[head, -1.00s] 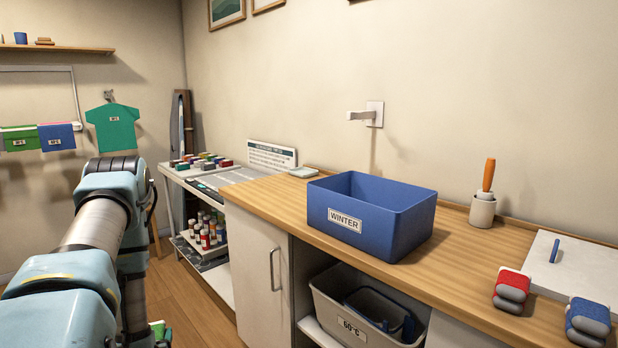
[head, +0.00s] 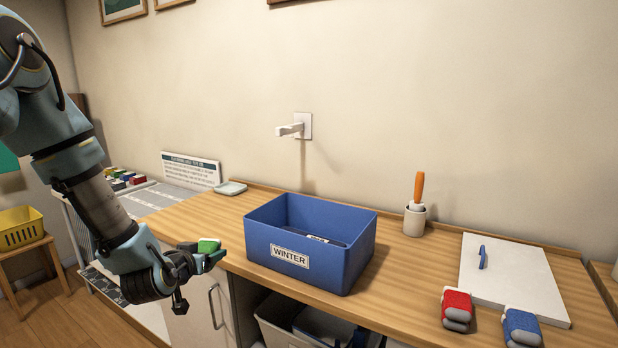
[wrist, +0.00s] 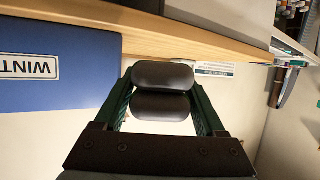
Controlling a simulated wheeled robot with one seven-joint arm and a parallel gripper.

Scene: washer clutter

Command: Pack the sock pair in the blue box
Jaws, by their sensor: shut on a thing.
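The blue box (head: 270,262), labelled WINTER, stands open on the wooden worktop. A dark partition or object with a small white label (head: 317,239) shows inside it. My gripper (head: 203,256) is shut on a sock pair (head: 208,244), which shows green on top. It is left of the box, around the worktop's front edge. In the wrist view, two dark grey rolled ends of the sock pair (wrist: 163,90) sit between the fingers. The box's labelled side (wrist: 85,75) is at the left there, apart from the socks.
A red sock pair (head: 456,309) and a blue sock pair (head: 522,328) lie at the right front, beside a white board (head: 510,275) with a blue handle. A cup (head: 414,220) with an orange-handled tool stands behind. The worktop left of the box is mostly clear.

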